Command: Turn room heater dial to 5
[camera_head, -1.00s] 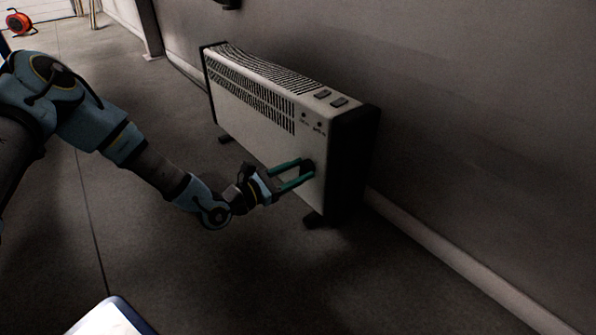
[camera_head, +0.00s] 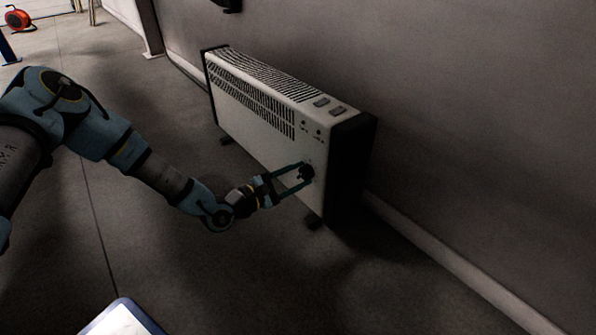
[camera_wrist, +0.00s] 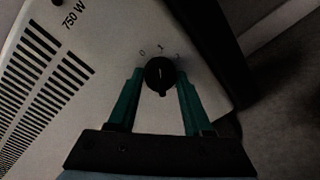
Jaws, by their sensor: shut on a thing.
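The room heater (camera_head: 255,120) is a pale panel with dark end caps, standing on the floor by the wall. Its black dial (camera_wrist: 160,74) is on the front face near the right end, with the marks 0 and 1 and a partly hidden mark around its top. The dial also shows in the head view (camera_head: 306,172). In the head view my gripper (camera_head: 299,176) reaches the heater from the left.
Two dark switches (camera_head: 329,104) are on the heater's top right. The wall stands close behind the heater. Open floor (camera_head: 230,285) lies in front of it. An orange cable reel (camera_head: 18,19) is at the far left. A blue-edged white object (camera_head: 122,318) is at the bottom.

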